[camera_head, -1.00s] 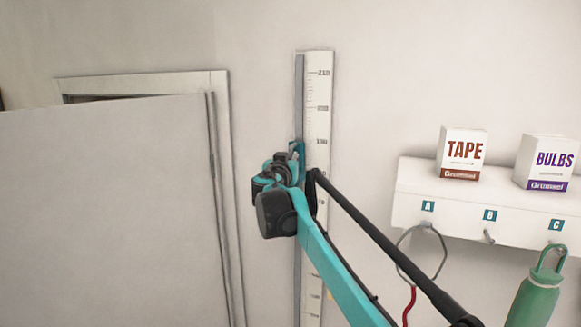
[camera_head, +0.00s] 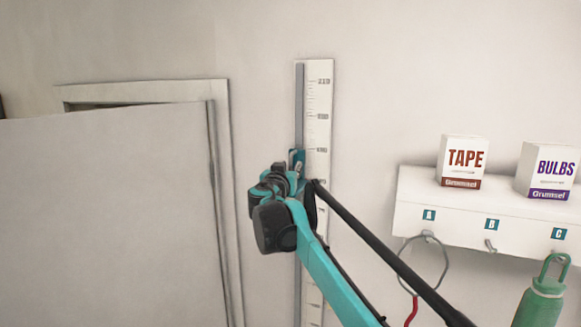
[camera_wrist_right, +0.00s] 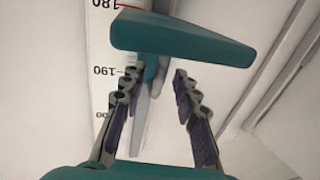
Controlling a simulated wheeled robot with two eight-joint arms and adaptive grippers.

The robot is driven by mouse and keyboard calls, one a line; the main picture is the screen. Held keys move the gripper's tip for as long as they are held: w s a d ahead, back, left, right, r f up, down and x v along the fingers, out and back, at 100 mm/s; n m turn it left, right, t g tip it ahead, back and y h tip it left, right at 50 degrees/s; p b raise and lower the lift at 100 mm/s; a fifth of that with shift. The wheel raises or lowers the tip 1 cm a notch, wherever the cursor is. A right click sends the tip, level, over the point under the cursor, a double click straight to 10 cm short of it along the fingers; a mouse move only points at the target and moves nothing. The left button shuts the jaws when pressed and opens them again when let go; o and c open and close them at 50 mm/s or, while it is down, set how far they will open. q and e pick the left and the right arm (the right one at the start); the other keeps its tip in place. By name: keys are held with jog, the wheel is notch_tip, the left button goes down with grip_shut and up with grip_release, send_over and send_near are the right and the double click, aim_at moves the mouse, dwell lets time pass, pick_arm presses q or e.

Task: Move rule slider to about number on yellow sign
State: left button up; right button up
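A tall white rule (camera_head: 318,105) with black marks stands upright on the wall. A grey rail runs along its left edge. The teal slider (camera_head: 298,158) sits on the rail near the 180 mark, partly hidden by my right gripper (camera_head: 292,172). In the right wrist view, the slider (camera_wrist_right: 180,38) shows as a broad teal plate in front of the rule (camera_wrist_right: 103,50). My right gripper (camera_wrist_right: 155,92) has its fingers apart below that plate, with a gap between them. No yellow sign can be made out. My left gripper is not in view.
A white door (camera_head: 110,210) in its frame fills the left. A white shelf (camera_head: 410,205) at right carries a TAPE box (camera_head: 463,160) and a BULBS box (camera_head: 548,170). A green bottle (camera_head: 542,305) and a wire loop (camera_head: 440,275) hang below it.

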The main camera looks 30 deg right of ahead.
jog(key=v, duration=1)
jog(key=s+a+f+n+g+y+b, duration=0.15)
jog(key=s+f+b, duration=0.5)
jog(key=f, duration=0.85)
jog(key=s+f+g+y+b, duration=0.15)
jog(key=s+f+b, duration=0.25)
jog(key=f+b, duration=0.8)
jog(key=s+a+f+n+g+y+b, duration=0.15)
jog(key=s+f+b, duration=0.35)
jog(key=f, duration=1.3)
jog(key=s+a+f+n+g+y+b, duration=0.1)
jog(key=f+b, duration=0.5)
jog(key=f, duration=0.6)
jog(key=s+a+f+n+y+b, duration=0.2)
jog(key=s+a+f+b, duration=0.4)
jog(key=f, duration=0.6)
jog(key=s+a+f+n+g+y+b, duration=0.1)
jog(key=s+a+f+y+b, duration=0.2)
jog(key=s+f+b, duration=0.4)
notch_tip(320, 180, down, 6)
jog(key=shift+a+n+g, duration=0.3)
jog(key=shift+a+g, duration=0.05)
jog(key=shift+a, duration=0.2)
